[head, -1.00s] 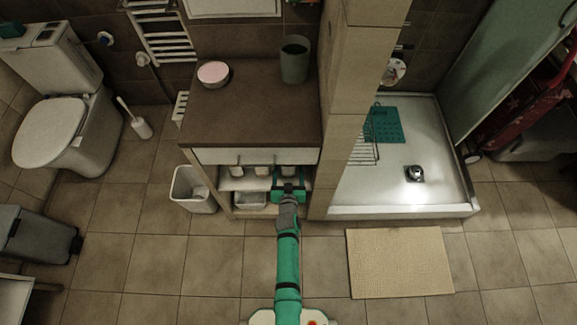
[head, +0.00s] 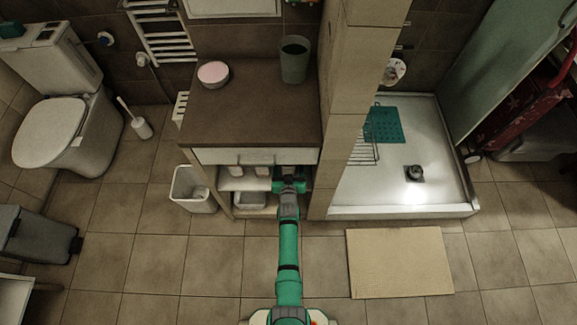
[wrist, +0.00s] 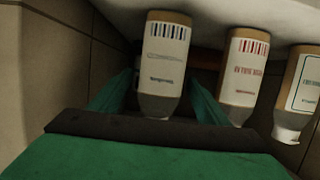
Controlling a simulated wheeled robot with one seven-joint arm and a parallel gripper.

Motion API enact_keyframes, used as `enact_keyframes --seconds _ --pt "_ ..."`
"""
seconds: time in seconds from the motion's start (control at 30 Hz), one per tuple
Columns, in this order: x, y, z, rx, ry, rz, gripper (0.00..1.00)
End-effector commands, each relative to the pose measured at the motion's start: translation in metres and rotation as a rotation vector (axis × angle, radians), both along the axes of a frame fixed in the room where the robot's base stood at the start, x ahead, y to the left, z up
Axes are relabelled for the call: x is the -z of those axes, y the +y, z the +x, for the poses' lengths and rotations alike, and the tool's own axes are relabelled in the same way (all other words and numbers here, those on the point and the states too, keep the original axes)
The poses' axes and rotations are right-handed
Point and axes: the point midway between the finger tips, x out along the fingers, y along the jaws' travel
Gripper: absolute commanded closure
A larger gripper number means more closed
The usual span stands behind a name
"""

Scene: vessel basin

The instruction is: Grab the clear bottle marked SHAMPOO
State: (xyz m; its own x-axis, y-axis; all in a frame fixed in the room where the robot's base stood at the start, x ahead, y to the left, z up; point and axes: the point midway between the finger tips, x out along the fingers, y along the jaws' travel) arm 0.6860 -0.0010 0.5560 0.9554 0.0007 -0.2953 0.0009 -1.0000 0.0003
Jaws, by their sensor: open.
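Three bottles with pale labels show in the wrist view, their narrow white ends toward the bottom of the picture. The bottle with blue stripes (wrist: 163,62) is between the fingers of my open gripper (wrist: 165,90); I cannot tell whether they touch it. The bottle with red stripes (wrist: 245,75) is just outside the right finger. A bottle with a teal-edged label (wrist: 304,85) is at the right edge, partly cut off. The small print is too blurred to read SHAMPOO surely. In the head view my gripper (head: 290,186) reaches into the cabinet's open shelf, hiding one bottle.
The cabinet (head: 250,115) has a drawer (head: 255,157) directly above the shelf opening. A tiled wall (head: 335,120) bounds it on the right. A basket (head: 249,200) is on the level below. A white bin (head: 192,190) stands left.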

Motion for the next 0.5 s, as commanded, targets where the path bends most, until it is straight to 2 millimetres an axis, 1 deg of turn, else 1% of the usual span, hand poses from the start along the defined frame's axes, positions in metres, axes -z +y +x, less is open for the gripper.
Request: enact_keyframes --seconds 0.03,0.07,0.1,0.17,0.2,0.23,0.27,0.5 --pt "0.0000 0.0000 -0.0001 0.000 0.000 0.000 0.30" --pt "0.0000 0.0000 -0.0001 0.000 0.000 0.000 0.35" --pt "0.0000 0.0000 -0.0001 0.000 0.000 0.000 0.44" --pt "0.0000 0.0000 -0.0001 0.000 0.000 0.000 0.59" --pt "0.0000 0.0000 -0.0001 0.000 0.000 0.000 0.68" --pt "-0.0001 -0.0001 -0.0002 0.000 0.000 0.000 0.75" --pt "-0.0001 -0.0001 -0.0002 0.000 0.000 0.000 0.80" --pt "-0.0008 -0.0002 0.0002 0.000 -0.001 0.000 0.80"
